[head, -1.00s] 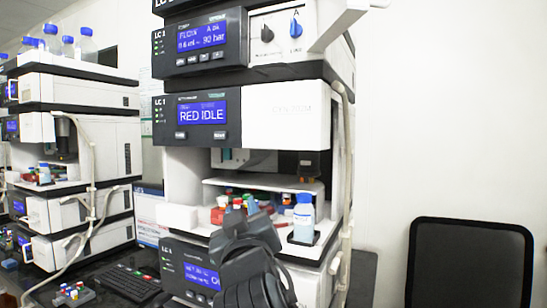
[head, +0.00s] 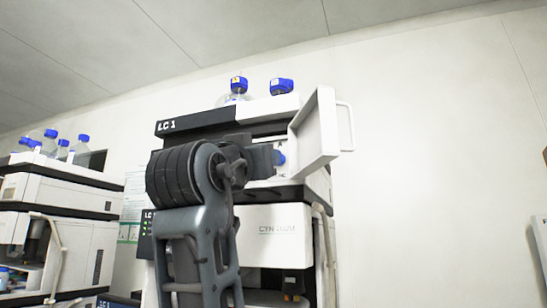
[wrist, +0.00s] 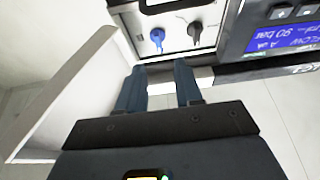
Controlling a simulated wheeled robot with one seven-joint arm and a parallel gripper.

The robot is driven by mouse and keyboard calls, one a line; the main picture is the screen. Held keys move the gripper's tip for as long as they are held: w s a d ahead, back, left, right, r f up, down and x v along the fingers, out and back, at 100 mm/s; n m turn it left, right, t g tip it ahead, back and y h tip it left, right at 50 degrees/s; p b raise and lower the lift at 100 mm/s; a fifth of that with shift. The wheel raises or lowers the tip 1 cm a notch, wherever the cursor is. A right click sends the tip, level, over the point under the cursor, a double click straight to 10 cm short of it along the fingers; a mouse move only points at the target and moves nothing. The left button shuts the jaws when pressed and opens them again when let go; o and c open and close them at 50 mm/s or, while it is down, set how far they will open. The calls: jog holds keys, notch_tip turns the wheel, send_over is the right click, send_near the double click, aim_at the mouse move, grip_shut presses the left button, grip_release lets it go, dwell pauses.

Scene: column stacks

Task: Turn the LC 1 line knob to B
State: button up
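The LC 1 stack (head: 180,124) stands in the middle of the head view. Its knob panel (wrist: 176,22) carries a blue knob (wrist: 157,38) and a dark knob (wrist: 195,33), side by side in the wrist view. The blue knob also shows in the head view (head: 281,158), partly behind my gripper (head: 264,160); the dark knob is hidden there. In the wrist view my gripper (wrist: 159,68) is open and empty. Its fingers point at the panel, just short of the blue knob and not around it. The knob labels are too small to read.
A white door (head: 318,130) with a handle stands open right of the panel, close beside my fingers in the wrist view (wrist: 75,95). A blue display (wrist: 283,35) adjoins the panel. Blue-capped bottles (head: 237,88) stand on top. Another stack (head: 60,190) is at left.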

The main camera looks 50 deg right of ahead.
jog(key=shift+p+x, duration=1.2)
jog(key=shift+x, duration=2.75)
jog(key=shift+c, duration=0.5)
grip_shut()
